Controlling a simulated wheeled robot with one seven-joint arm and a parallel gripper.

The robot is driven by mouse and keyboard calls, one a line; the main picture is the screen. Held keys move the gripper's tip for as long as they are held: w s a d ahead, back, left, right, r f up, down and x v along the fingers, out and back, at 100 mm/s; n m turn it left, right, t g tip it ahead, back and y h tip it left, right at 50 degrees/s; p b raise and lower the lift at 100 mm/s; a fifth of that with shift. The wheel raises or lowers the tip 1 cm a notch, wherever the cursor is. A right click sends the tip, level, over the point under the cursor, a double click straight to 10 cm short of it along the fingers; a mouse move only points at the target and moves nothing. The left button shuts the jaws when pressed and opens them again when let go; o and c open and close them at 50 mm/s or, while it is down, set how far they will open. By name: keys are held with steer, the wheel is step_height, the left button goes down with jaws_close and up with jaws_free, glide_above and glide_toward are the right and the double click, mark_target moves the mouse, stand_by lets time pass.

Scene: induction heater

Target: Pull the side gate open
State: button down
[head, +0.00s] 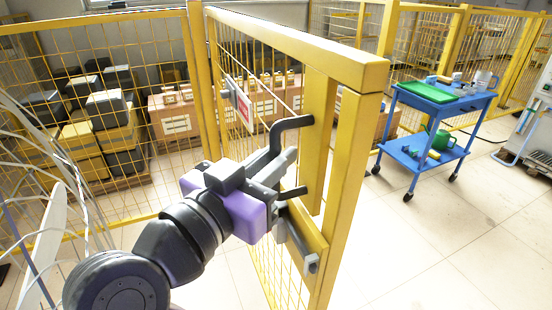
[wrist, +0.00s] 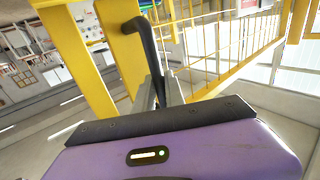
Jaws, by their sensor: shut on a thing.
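The side gate (head: 345,70) is a yellow framed mesh panel that stands swung out toward me, at an angle to the fence line. A dark bent handle (head: 290,121) sits on its inner edge post, and a grey latch bar (head: 311,262) shows lower down. My gripper (head: 284,163) is at the handle, its grey fingers close around it. In the wrist view the fingers (wrist: 160,92) are shut on the lower part of the handle (wrist: 147,45), whose upper bend stands above them. The exact contact is partly hidden by my purple gripper body.
A blue cart (head: 440,100) with a green tray and small items stands on the right. Behind the fence are dark and yellow crates (head: 105,105) and cardboard boxes (head: 175,115). Pale cables hang at the left. The tiled floor (head: 430,230) right of the gate is clear.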

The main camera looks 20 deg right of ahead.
steer(key=shift+a, duration=0.1)
steer(key=c, duration=1.4)
jaws_free()
step_height(320, 180, up, 20)
steer(key=p, duration=0.1)
